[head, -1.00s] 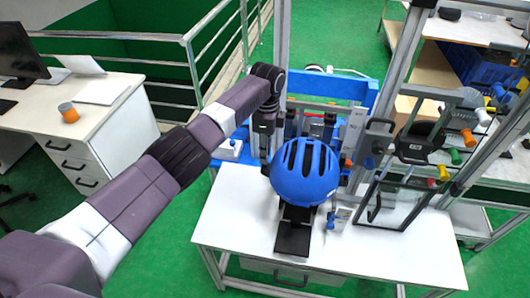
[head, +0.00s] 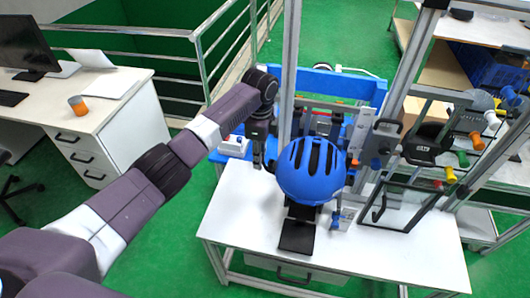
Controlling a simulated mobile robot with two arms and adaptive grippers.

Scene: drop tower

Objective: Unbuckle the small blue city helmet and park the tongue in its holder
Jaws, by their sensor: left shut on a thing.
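The blue city helmet (head: 311,170) with dark vents sits on a black stand (head: 297,236) on the white table. My left gripper (head: 258,162) points down just left of the helmet, with a narrow gap to the shell. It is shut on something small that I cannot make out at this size. The strap, the buckle and its tongue cannot be told apart here, and the helmet hides what is under it. The tongue's holder cannot be picked out with certainty. My right gripper is not in view.
A metal frame post (head: 290,75) rises right behind my left gripper. A clear shield panel (head: 402,205) stands right of the helmet. A blue frame (head: 325,85) lies behind. The white table (head: 380,255) is clear at the front.

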